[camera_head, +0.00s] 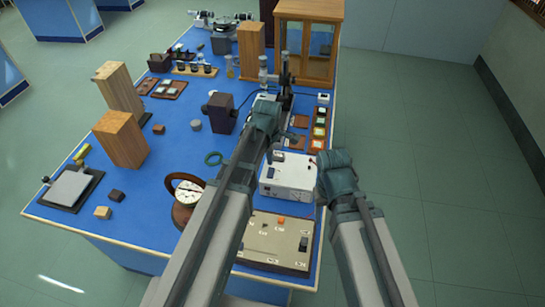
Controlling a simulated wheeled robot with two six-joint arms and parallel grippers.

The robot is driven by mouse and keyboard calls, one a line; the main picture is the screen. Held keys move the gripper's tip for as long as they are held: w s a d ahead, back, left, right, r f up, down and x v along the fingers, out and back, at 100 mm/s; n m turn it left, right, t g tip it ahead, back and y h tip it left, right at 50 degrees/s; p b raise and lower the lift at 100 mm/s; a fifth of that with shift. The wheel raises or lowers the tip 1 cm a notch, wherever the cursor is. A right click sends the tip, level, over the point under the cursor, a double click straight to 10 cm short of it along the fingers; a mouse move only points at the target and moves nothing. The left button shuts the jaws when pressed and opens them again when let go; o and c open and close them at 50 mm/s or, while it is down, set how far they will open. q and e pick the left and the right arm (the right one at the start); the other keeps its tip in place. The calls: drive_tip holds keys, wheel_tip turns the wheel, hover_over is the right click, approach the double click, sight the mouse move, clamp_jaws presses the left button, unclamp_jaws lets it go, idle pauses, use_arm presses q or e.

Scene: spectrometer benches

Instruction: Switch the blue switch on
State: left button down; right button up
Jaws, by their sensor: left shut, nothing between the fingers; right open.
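I cannot make out a switch that is clearly blue. A white box (290,181) with small dark fittings stands near the right edge of the blue bench. A beige panel (268,243) lies at the bench's near right, with an orange part and a black switch (303,243) on it. My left gripper (274,147) is shut and empty, above the back left of the white box; its arm hides part of the bench. My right gripper (315,161) is open and empty beside the box's right end, near the bench edge. Its fingertips are small and hard to see.
Wooden blocks (121,139) stand further left. A glass-fronted wooden cabinet (306,40) stands at the back. The floor (440,150) to the right is clear.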

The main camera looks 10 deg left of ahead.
use_arm(q)
wheel_tip(320, 180, up, 7)
drive_tip(key=s+p, duration=0.1)
drive_tip(key=p, duration=0.5)
use_arm(e)
wheel_tip(320, 180, up, 7)
use_arm(q)
drive_tip(key=shift+a, duration=0.1)
use_arm(e)
drive_tip(key=shift+a+r, duration=0.1)
